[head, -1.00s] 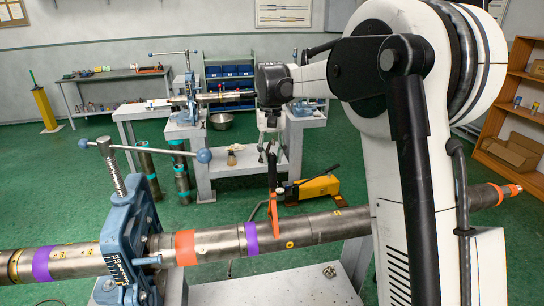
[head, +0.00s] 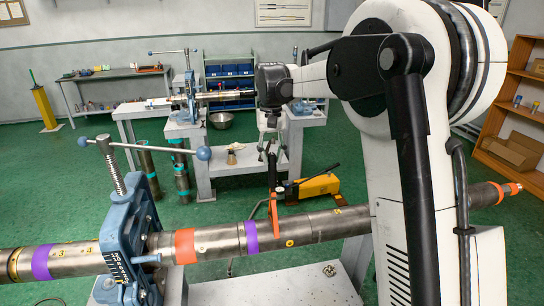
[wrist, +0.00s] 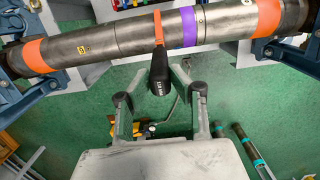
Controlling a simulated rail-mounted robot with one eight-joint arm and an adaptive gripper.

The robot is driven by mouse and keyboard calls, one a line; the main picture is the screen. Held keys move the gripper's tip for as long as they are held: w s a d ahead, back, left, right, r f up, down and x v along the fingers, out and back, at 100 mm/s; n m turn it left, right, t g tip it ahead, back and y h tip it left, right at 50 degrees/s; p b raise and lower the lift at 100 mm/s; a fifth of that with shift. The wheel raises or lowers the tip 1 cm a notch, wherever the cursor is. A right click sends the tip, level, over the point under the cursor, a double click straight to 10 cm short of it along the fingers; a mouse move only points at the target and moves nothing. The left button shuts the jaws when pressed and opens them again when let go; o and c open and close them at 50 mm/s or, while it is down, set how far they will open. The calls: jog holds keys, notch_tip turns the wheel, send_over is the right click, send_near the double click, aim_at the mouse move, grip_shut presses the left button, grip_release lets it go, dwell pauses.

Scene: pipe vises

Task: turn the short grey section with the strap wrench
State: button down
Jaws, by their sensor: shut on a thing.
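The strap wrench has an orange strap (head: 276,212) around the long horizontal pipe and a dark handle (wrist: 160,76) standing out from it. The strap sits on a short grey section (wrist: 137,34) of the pipe, just beside a purple band (wrist: 189,27). A seam bounds this section on the side away from the purple band. My gripper (wrist: 160,84) is shut on the wrench handle, with one finger on each side of it. In the head view my gripper (head: 271,145) is small and partly hidden by my wrist. The exact finger contact is hard to see.
Orange bands (head: 185,246) mark the pipe. A second bench (head: 203,160), a metal bowl (head: 221,121) and a yellow tool (head: 318,187) are behind.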

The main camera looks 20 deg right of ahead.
jog(key=shift+s+f+b, duration=0.1)
jog(key=shift+f+b, duration=0.2)
jog(key=shift+f, duration=0.05)
dwell(1.1)
jog(key=shift+s, duration=0.1)
jog(key=shift+s, duration=0.4)
jog(key=shift+w, duration=0.5)
jog(key=shift+r, duration=0.1)
